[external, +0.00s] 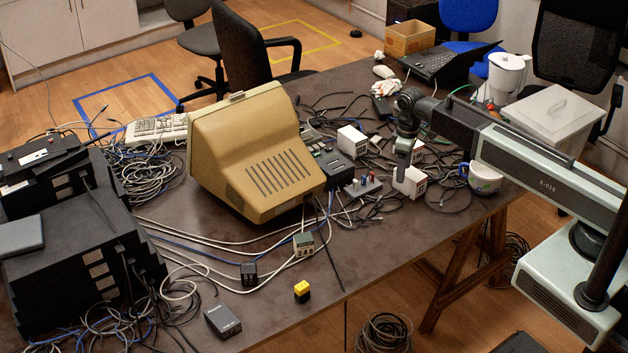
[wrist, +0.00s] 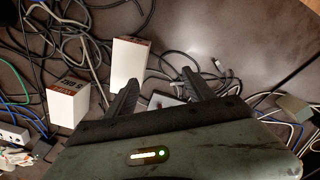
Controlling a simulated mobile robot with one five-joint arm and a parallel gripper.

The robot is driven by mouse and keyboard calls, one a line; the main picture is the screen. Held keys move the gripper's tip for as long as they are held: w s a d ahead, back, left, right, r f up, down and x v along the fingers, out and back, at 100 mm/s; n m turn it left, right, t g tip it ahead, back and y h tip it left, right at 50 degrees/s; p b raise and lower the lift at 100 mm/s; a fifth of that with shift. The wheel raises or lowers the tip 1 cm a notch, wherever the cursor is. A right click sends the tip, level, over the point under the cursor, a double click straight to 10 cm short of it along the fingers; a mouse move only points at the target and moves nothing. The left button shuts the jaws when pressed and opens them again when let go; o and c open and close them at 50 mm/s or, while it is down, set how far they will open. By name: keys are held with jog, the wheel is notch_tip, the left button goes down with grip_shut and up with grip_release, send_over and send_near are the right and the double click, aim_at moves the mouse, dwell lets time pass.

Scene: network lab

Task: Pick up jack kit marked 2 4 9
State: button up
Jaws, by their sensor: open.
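My gripper (external: 402,168) points down over the nearer box. In the wrist view my gripper (wrist: 160,78) is open and nothing is held. A tall white box (wrist: 128,64) is by the left fingertip, not between the fingers. Another white box (wrist: 68,104) lies farther left, with dark characters on its top.
Tangled cables (external: 447,195) surround the boxes. A mug (external: 484,178) is near the right edge. A laptop (external: 447,64) and cardboard box (external: 408,38) are behind.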

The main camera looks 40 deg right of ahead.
jog(key=w+a+n, duration=0.2)
jog(key=w+a, duration=0.3)
jog(key=a, duration=0.5)
jog(key=n+b, duration=0.1)
jog(key=n, duration=0.4)
send_over(304, 238)
jog(key=shift+w+d+f, duration=0.15)
jog(key=shift+d+f, duration=0.05)
jog(key=shift+f, duration=0.5)
notch_tip(304, 238, down, 3)
jog(key=b, duration=0.3)
jog(key=shift+r, duration=0.1)
jog(key=f+b, duration=0.5)
jog(key=shift+a+f, duration=0.2)
jog(key=shift+r, duration=0.2)
grip_shut()
jog(key=shift+r, duration=0.1)
